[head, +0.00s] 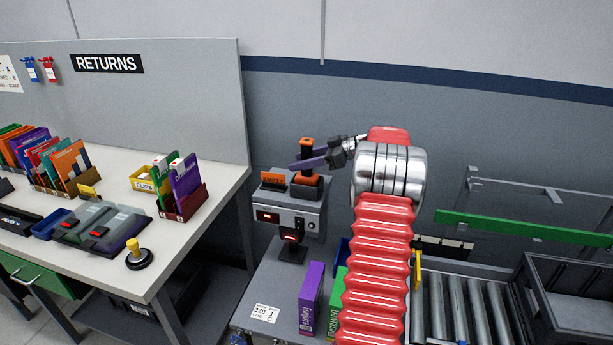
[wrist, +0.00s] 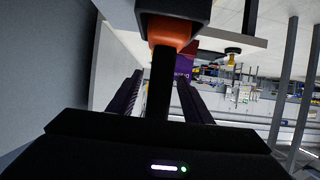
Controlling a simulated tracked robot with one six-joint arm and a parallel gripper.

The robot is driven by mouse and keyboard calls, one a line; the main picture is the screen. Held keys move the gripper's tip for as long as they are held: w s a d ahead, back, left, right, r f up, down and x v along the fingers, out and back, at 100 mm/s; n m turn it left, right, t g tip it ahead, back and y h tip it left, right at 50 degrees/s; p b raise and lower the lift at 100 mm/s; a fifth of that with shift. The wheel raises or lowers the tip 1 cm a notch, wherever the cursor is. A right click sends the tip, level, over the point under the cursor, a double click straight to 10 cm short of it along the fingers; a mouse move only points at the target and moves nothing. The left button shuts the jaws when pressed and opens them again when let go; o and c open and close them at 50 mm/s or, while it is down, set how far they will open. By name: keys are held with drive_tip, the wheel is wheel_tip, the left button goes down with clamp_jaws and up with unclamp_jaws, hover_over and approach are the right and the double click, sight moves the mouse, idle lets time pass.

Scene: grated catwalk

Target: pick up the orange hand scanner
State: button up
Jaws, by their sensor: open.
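The orange hand scanner (head: 307,143) stands upright in a dark cradle (head: 303,191) on top of a grey box-shaped device. It has an orange top, a black handle and an orange lower part. My gripper (head: 308,160) reaches in from the right at handle height, its purple fingers level. In the wrist view, the scanner's black handle (wrist: 160,85) runs between the two fingers of my open gripper (wrist: 160,98), with a gap visible on each side. The orange part (wrist: 171,34) and the dark cradle show at the top of that view.
The grey device (head: 290,222) carries an orange sign (head: 273,179) left of the cradle. A returns desk (head: 190,245) with books and bins stands at left. Purple (head: 312,298) and green books stand below the device. A roller conveyor (head: 465,310) lies at right.

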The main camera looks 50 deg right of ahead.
drive_tip(key=shift+x, duration=1.15)
drive_tip(key=shift+r, duration=0.1)
clamp_jaws()
